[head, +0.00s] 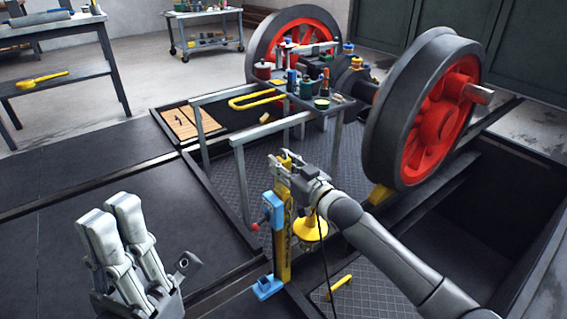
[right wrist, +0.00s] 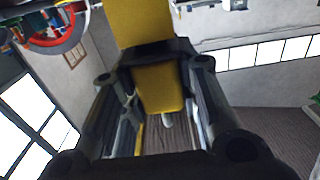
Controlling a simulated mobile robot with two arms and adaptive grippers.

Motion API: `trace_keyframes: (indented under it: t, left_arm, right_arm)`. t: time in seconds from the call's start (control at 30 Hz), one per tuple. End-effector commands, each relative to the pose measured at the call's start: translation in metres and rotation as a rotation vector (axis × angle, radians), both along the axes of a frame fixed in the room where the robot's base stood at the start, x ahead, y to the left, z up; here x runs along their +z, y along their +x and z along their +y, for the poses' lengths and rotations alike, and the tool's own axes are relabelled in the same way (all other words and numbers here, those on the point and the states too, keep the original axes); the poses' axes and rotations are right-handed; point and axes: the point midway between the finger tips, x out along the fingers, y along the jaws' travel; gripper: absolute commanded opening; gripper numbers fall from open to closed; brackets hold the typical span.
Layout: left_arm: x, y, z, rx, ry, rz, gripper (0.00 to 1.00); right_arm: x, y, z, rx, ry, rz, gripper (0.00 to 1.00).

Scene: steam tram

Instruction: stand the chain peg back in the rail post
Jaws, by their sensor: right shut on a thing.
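My right gripper (head: 290,172) is shut on the upper part of a yellow upright bar (head: 285,215) with dark markings. In the right wrist view the yellow piece (right wrist: 160,88) sits between the fingers of the gripper (right wrist: 158,110). A blue part with a red knob (head: 270,212) is beside the bar, and a blue foot (head: 268,287) is at its base. I cannot tell which piece is the chain peg or the rail post, as the gripper hides part of the top. My left gripper (head: 150,238) is open and empty at the lower left.
A yellow round part (head: 313,229) hangs just right of the bar. A yellow rod (head: 340,286) lies on the floor plate. A cart with tools (head: 330,104) and a red wheelset (head: 425,120) stand behind. An open pit (head: 480,230) is at the right.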

Motion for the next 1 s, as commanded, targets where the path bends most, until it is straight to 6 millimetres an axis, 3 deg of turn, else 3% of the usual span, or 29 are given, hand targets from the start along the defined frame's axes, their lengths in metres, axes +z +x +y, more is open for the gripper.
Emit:
trace_keyframes:
  t: [0.6, 0.63, 0.8, 1.0]
  left_arm:
    - [0.0035, -0.0003, -0.0001, 0.0, 0.001, -0.004, 0.0]
    - [0.0037, -0.0002, -0.0002, 0.0, 0.001, -0.004, 0.0]
    - [0.0037, -0.0003, -0.0002, 0.0, 0.001, -0.004, 0.0]
    - [0.0036, -0.0003, -0.0002, 0.0, 0.001, -0.004, 0.0]
  right_arm:
    - [-0.0052, 0.0001, 0.0002, 0.0, 0.001, -0.001, 0.06]
    - [-0.0047, 0.0002, 0.0001, 0.0, 0.001, -0.001, 0.33]
    - [-0.0047, 0.0001, 0.0002, 0.0, 0.001, -0.001, 0.55]
    - [-0.0049, 0.0001, 0.0001, 0.0, 0.0, 0.0, 0.55]
